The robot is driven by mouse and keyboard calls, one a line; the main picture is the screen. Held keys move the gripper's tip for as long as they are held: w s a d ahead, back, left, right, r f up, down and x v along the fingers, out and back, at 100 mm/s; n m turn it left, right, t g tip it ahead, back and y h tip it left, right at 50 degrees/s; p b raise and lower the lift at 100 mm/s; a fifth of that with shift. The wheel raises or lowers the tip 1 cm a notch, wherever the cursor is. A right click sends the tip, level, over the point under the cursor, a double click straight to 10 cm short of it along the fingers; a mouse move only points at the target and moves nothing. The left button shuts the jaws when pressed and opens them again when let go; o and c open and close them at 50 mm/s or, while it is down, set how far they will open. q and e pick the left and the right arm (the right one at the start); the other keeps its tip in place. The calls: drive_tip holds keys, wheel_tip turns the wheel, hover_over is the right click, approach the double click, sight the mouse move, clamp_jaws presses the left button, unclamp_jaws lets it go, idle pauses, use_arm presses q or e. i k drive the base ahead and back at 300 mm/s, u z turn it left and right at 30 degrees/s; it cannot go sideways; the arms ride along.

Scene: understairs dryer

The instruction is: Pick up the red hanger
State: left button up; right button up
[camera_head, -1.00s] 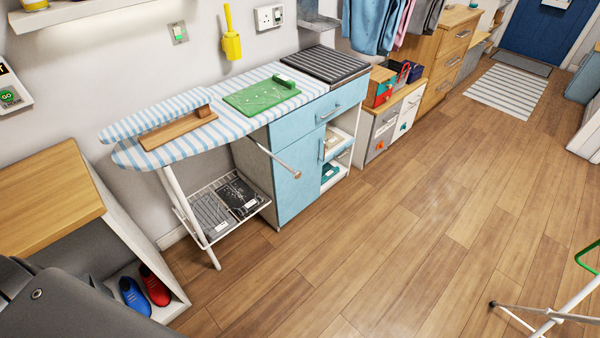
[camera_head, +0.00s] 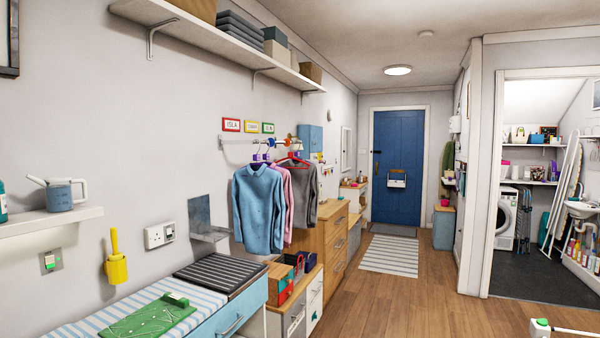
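The red hanger (camera_head: 293,158) is on the wall rail (camera_head: 250,142) on the left wall, in the middle of the head view. A grey garment (camera_head: 304,200) appears to hang from it, and its lower part is hidden by the clothes. To its left hang a light blue sweater (camera_head: 258,208) and a pink garment (camera_head: 285,180), with purple hangers (camera_head: 258,158) at their tops.
Below the clothes stand a low drawer unit (camera_head: 297,318) with boxes on top and a wooden dresser (camera_head: 335,240).

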sight(290, 155)
drive_tip(key=z, duration=0.6)
drive_tip(key=i, duration=4.45)
drive_tip(key=u, duration=2.55)
